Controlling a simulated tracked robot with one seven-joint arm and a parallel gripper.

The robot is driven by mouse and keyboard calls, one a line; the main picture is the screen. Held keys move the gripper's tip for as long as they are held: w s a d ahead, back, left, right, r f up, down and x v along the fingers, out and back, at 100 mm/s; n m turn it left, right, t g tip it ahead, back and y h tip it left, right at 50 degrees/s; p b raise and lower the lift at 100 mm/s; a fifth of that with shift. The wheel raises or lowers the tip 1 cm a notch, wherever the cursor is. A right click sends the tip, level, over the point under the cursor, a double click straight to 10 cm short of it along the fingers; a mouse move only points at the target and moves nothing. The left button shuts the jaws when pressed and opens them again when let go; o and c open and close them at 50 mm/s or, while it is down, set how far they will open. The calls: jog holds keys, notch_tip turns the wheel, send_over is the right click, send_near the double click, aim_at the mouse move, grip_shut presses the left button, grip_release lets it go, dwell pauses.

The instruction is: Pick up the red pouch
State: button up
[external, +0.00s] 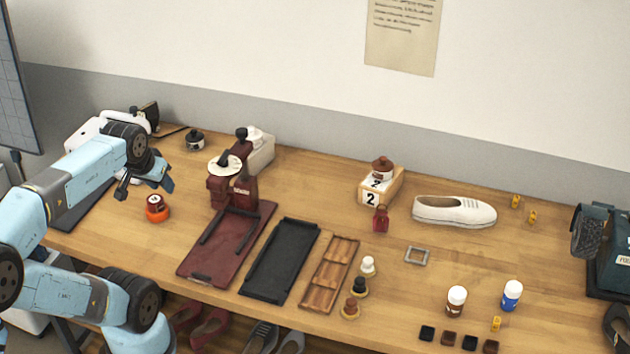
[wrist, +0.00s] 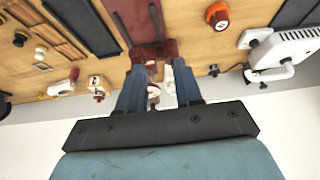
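The red pouch (external: 381,219) is small and stands upright on the wooden table, in front of a white block marked 2 (external: 371,197). In the wrist view, which looks upside down, a small reddish shape left of the block seems to be the pouch (wrist: 74,74). My gripper (external: 145,182) is at the left side of the table, raised above it and far to the left of the pouch. Its two fingers are spread apart in the wrist view (wrist: 158,82), with nothing held between them.
A dark red press (external: 232,188) and an orange-and-red round container (external: 157,208) stand near my gripper. A black tray (external: 281,260) and a wooden tray (external: 331,272) lie mid-table. A white shoe (external: 453,212) is right of the pouch; a grey square frame (external: 417,256) lies in front.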

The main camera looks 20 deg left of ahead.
notch_tip(320, 180, up, 5)
jog(key=n+g+h, duration=0.2)
jog(key=n+h, duration=1.5)
jog(key=n, duration=0.5)
send_over(381, 218)
jog(key=w+v, duration=0.1)
jog(key=v, duration=0.2)
jog(key=shift+n+h, duration=0.3)
notch_tip(381, 218, down, 27)
jog(key=shift+d+f, duration=0.1)
jog(key=shift+f, duration=0.05)
jog(key=shift+x, duration=2.5)
